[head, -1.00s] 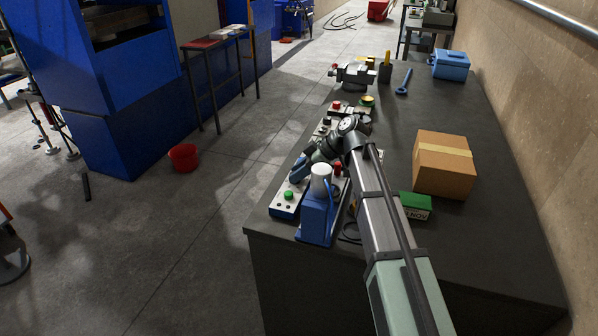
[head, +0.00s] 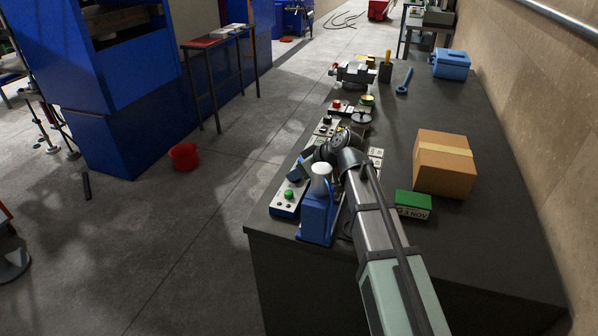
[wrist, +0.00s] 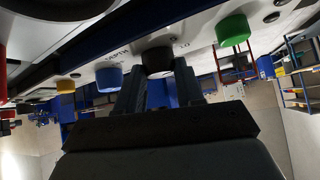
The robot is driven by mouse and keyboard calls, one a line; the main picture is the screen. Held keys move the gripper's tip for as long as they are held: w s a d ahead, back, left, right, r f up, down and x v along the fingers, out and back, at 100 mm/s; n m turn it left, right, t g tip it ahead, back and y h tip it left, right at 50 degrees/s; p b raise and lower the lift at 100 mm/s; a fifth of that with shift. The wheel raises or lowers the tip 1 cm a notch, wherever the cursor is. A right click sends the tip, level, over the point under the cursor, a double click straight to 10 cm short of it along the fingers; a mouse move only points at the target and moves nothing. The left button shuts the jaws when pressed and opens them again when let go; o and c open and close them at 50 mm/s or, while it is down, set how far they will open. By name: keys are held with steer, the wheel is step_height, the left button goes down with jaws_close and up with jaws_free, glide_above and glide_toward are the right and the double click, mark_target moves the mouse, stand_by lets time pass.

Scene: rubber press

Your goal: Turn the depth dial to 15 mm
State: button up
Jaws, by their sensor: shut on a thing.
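In the wrist view, a black round knob (wrist: 157,60) sits on a pale panel (wrist: 200,30). Lettering reading DEPTH is beside it. My gripper (wrist: 157,74) has one finger on each side of this knob and is shut on it. I cannot read the dial's setting; its scale is mostly hidden and too small. In the head view, my arm's wrist covers the knob, and my gripper's fingertips are hidden among the control boxes at the bench's left edge.
Near the knob are a blue knob (wrist: 110,78), a green button (wrist: 233,29) and a yellow button (wrist: 66,86). On the bench (head: 470,255) stand a blue-and-white bottle-like object (head: 318,210), a green box (head: 413,204) and a cardboard box (head: 444,165).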

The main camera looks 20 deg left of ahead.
steer(key=shift+m, duration=0.3)
steer(key=o, duration=1)
steer(key=v, duration=1.3)
steer(key=shift+s+d+r, duration=0.15)
steer(key=shift+s+r, duration=0.2)
steer(key=shift+s, duration=0.05)
